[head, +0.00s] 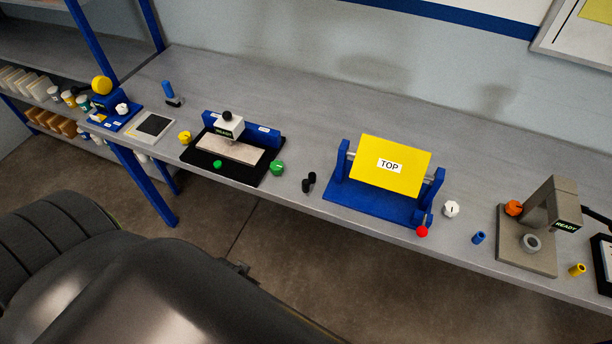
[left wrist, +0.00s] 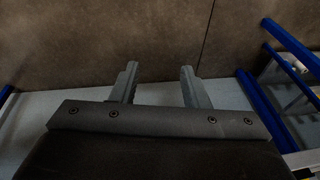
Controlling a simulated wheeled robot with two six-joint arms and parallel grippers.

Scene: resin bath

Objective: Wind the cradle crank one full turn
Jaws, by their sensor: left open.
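The cradle (head: 376,206) is a blue stand on the bench, right of centre in the head view. It carries a tilted yellow plate (head: 407,148) labelled TOP between two blue uprights. The crank has a red knob (head: 422,232) at the cradle's front right, hanging low by the bench's front edge. My left gripper (left wrist: 159,85) shows only in the left wrist view. Its two fingers are apart with nothing between them, and floor and a pale surface show behind. It is away from the crank. My right gripper is not in view.
A white knob (head: 451,208) and a blue cylinder (head: 479,238) stand right of the cradle. A grey press (head: 549,225) marked READY is farther right. Two small black pegs (head: 308,184) stand left of the cradle. A black-based station (head: 223,156) is farther left.

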